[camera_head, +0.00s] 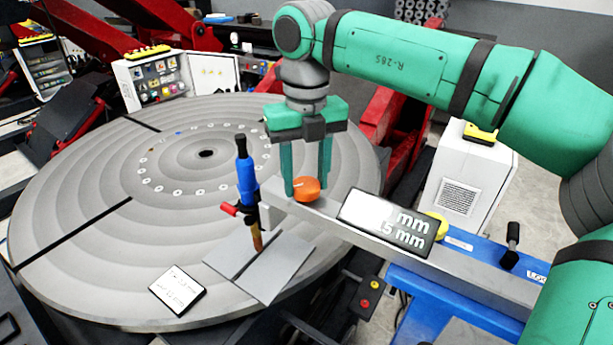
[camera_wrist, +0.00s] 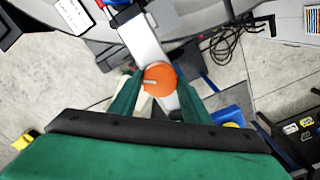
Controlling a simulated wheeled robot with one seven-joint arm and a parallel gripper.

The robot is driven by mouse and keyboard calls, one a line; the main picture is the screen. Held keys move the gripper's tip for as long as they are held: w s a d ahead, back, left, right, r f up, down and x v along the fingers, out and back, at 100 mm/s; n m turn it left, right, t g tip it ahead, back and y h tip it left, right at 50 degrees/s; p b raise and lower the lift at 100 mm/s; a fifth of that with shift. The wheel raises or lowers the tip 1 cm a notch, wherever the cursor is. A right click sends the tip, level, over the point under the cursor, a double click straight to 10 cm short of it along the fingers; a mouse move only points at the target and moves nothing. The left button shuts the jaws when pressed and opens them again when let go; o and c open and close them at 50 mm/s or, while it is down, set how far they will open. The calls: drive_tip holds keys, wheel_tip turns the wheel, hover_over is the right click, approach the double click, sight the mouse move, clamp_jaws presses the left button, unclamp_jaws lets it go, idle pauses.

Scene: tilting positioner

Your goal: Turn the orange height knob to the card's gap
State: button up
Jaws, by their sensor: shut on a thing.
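The orange height knob (camera_head: 307,188) sits on top of the grey bar, near the bar's left end. My gripper (camera_head: 306,185) points down over it with its green fingers shut on the knob. In the wrist view the orange knob (camera_wrist: 159,78) shows between the two fingertips, with a pale mark on its top. A blue torch (camera_head: 246,172) with a copper-coloured tip stands upright at the bar's end, above a grey plate (camera_head: 245,275) with a dark seam. The white card (camera_head: 177,289) lies on the round table; its writing is too small to read surely.
A dark display (camera_head: 390,222) on the bar shows millimetre figures, partly washed out by glare. A yellow knob (camera_head: 437,222) and a black-handled lever (camera_head: 511,247) stand farther right on the bar. The large round grey table (camera_head: 75,225) is mostly bare.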

drive_tip(key=o, duration=0.9)
drive_tip(key=shift+d, duration=0.15)
drive_tip(key=shift+o, duration=0.7)
drive_tip(key=shift+s+a, duration=0.1)
drive_tip(key=shift+a, duration=0.1)
